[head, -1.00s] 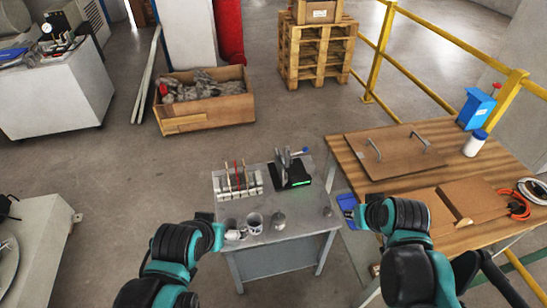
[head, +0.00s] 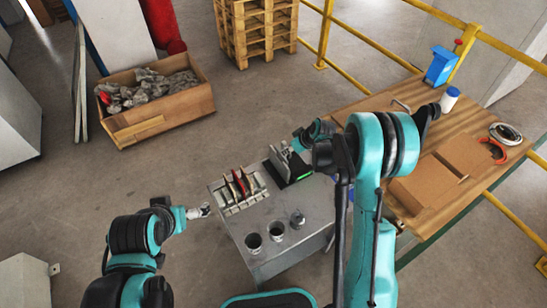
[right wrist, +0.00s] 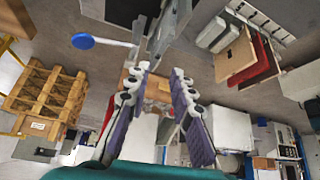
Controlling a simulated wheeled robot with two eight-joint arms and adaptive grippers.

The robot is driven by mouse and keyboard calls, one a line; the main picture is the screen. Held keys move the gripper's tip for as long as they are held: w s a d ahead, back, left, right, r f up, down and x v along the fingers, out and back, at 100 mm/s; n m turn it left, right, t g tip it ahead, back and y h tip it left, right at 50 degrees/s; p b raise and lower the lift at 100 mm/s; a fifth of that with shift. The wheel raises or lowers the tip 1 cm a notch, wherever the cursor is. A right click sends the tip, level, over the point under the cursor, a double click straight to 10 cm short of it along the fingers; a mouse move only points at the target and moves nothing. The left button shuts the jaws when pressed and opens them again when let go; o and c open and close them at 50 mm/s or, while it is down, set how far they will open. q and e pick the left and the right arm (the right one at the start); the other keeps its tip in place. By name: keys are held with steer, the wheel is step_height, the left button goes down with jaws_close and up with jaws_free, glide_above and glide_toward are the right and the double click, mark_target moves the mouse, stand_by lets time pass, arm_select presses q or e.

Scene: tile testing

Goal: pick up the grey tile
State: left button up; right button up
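A rack (head: 227,209) on the small grey table (head: 318,200) holds several thin upright tiles, one of them red (head: 238,187). In the right wrist view a pale grey tile (right wrist: 216,34) stands beside a tan tile (right wrist: 234,56) and a red tile (right wrist: 266,60); I take the pale one for the grey tile. My right gripper (head: 299,142) is behind the press, beyond the rack. Its fingers in the right wrist view (right wrist: 160,82) are apart with nothing between them. My left gripper (head: 203,211) is at the table's left edge; its opening is unclear.
The press (head: 290,166), with a blue-knobbed lever (right wrist: 83,41), stands right of the rack, close to my right gripper. A wooden bench (head: 475,115) is at right.

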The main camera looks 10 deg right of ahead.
mark_target(281, 161)
steer(key=shift+b+x, duration=0.35)
steer(key=shift+x, duration=0.7)
steer(key=b+x, duration=0.1)
steer(key=x, duration=0.1)
steer(key=b+x, duration=0.1)
steer(key=x, duration=0.2)
steer(key=shift+d+f, duration=0.15)
steer(key=shift+f, duration=0.25)
steer(key=shift+r, duration=0.15)
steer(key=shift+c, duration=0.4)
jaws_close()
